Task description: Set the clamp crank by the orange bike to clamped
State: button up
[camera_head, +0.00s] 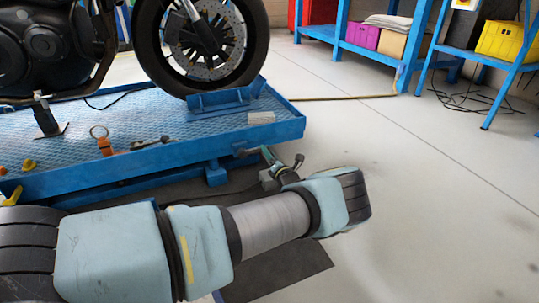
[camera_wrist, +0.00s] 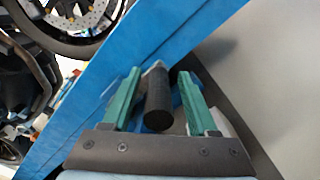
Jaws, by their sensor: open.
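The clamp crank's black cylindrical grip (camera_wrist: 158,108) shows in the wrist view, with a pale metal part at its far end. My gripper (camera_wrist: 159,74) is open, with one green finger on each side of the grip. Gaps show between the grip and the fingers. In the head view my gripper (camera_head: 275,163) is at the front edge of the blue lift platform (camera_head: 290,128), partly hidden behind my own wrist. The crank's pivot and setting are not clear. The motorcycle (camera_head: 205,45) stands on the platform; only dark parts of it show, no orange.
An orange-handled tool (camera_head: 103,142) and other small tools lie on the platform. A blue wheel chock (camera_head: 222,101) sits by the tyre. A blue shelf (camera_head: 345,45) and a blue table with a yellow crate (camera_head: 505,40) stand at the back right. The floor at right is clear.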

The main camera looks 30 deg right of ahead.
jog(key=s+a+p, duration=0.1)
jog(key=s+p, duration=0.3)
jog(key=s, duration=0.6)
jog(key=shift+s+a+p, duration=0.2)
jog(key=shift+s+p, duration=0.1)
jog(key=shift+s, duration=0.05)
